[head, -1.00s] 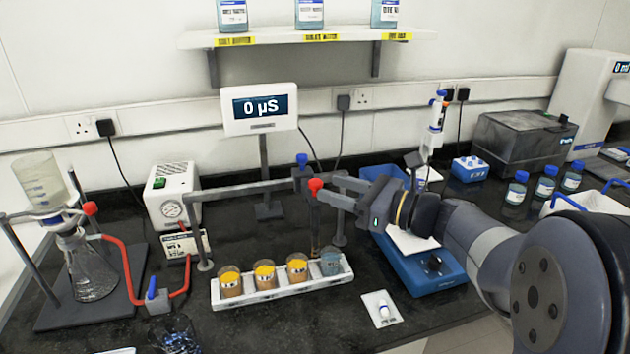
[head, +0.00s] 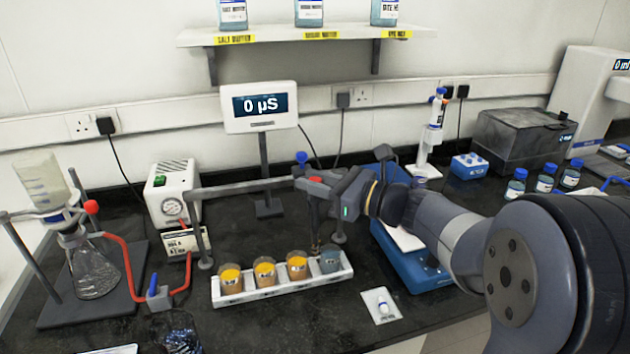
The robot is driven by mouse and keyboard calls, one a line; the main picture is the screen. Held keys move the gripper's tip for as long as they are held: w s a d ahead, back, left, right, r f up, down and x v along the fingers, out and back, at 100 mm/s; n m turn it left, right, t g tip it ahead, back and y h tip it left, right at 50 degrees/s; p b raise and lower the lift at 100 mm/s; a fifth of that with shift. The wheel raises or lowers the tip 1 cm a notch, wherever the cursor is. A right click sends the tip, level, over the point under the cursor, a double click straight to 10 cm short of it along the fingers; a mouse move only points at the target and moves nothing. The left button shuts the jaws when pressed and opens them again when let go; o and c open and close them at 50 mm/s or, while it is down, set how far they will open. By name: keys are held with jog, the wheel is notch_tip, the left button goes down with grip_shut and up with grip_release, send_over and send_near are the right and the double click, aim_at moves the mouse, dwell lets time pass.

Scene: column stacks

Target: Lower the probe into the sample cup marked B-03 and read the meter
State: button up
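The meter (head: 260,106) stands on a post at the back and reads 0 µS. A white rack (head: 290,289) holds three cups with orange contents, left (head: 231,281), middle (head: 265,274) and right (head: 297,268), and a blue-grey cup (head: 330,261) at its right end. I cannot read which is marked B-03. The probe (head: 315,228) hangs from a horizontal rail behind the right part of the rack; its tip's height is hard to judge. My gripper (head: 316,184) has its fingers around the probe's red knob (head: 315,180); whether they press on it is unclear.
The rail (head: 235,189) crosses behind the rack, with a blue knob (head: 301,158) on it. A blue device (head: 415,270) lies under my arm. Glass flask (head: 92,268) and red tubing stand at left.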

grip_shut()
jog(key=shift+r+p, duration=1)
jog(key=shift+r, duration=0.4)
jog(key=o, duration=0.5)
grip_release()
jog(key=b+v, duration=0.1)
jog(key=v, duration=0.9)
jog(key=shift+s+d, duration=0.15)
jog(key=shift+d, duration=0.25)
